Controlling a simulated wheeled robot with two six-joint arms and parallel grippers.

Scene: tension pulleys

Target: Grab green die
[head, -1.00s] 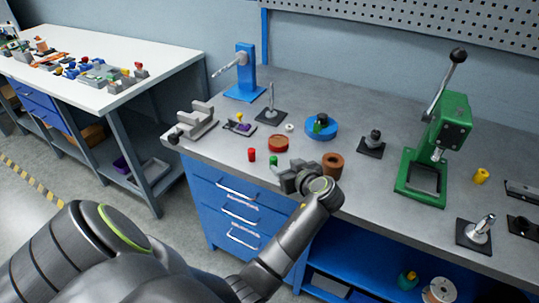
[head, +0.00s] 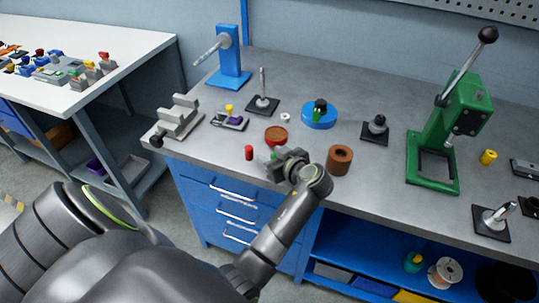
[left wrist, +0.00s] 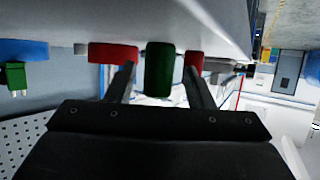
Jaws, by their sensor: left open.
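The green die (head: 273,153) is a small upright cylinder on the grey bench near its front edge, partly hidden by my gripper in the head view. My left gripper (head: 278,163) is low over the bench right at it. In the left wrist view, which looks upside down, the green die (left wrist: 160,70) stands between the two fingers of my open left gripper (left wrist: 161,80), with a visible gap to each finger. Whether either finger touches it cannot be seen. My right gripper is not in view.
A red cylinder (head: 249,153) stands just left of the die, and a red dish (head: 276,136) lies behind it. A brown ring (head: 339,159) is to the right. A blue round base (head: 319,116) and a green press (head: 435,155) stand farther off.

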